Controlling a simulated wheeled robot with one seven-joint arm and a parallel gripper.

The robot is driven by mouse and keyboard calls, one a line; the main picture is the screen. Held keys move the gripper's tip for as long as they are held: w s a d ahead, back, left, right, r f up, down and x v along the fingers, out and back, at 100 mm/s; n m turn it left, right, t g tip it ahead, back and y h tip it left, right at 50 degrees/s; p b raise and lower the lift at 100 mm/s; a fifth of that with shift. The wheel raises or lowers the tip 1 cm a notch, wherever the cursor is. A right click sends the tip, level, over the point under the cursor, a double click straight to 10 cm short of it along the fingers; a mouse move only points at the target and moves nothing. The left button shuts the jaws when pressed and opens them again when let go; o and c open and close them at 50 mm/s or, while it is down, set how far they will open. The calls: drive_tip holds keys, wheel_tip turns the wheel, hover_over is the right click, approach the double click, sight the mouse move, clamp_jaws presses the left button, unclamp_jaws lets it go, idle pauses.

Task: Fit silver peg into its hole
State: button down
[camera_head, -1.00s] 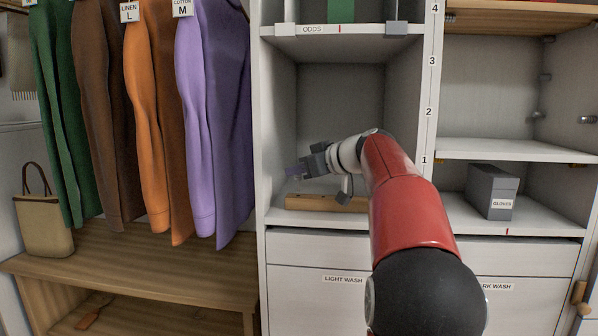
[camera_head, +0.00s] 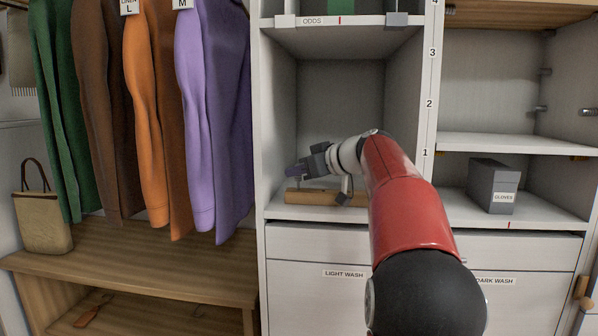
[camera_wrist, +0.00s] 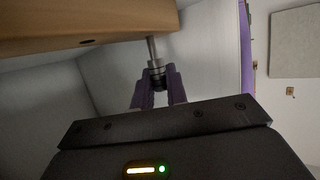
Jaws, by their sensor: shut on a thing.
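The silver peg (camera_wrist: 151,47) is a short metal pin with a wider, darker collar. My gripper (camera_wrist: 156,72) is shut on it with purple fingers at the collar end. In the wrist view the peg's free end overlaps the edge of a wooden block (camera_wrist: 140,18); I cannot tell whether it touches or enters it. A dark hole (camera_wrist: 87,42) shows in the block's face, left of the peg. In the head view my gripper (camera_head: 294,171) is just above the left part of the block (camera_head: 318,198), which lies on the cubby floor. The peg is hardly visible there.
The cubby's side walls (camera_head: 277,120) and back enclose my gripper, with an upper shelf (camera_head: 330,40) above. A grey gloves box (camera_head: 492,185) stands in the right compartment. Hanging clothes (camera_head: 215,110) are to the left. Free room lies above the block.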

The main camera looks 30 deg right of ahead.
drive_tip(key=shift+f+b, duration=0.3)
drive_tip(key=shift+f, duration=0.75)
drive_tip(key=c, duration=1.3)
unclamp_jaws()
drive_tip(key=v, duration=0.7)
drive_tip(key=shift+s+d+r, duration=0.1)
drive_tip(key=shift+s+d, duration=0.1)
drive_tip(key=shift+s, duration=0.15)
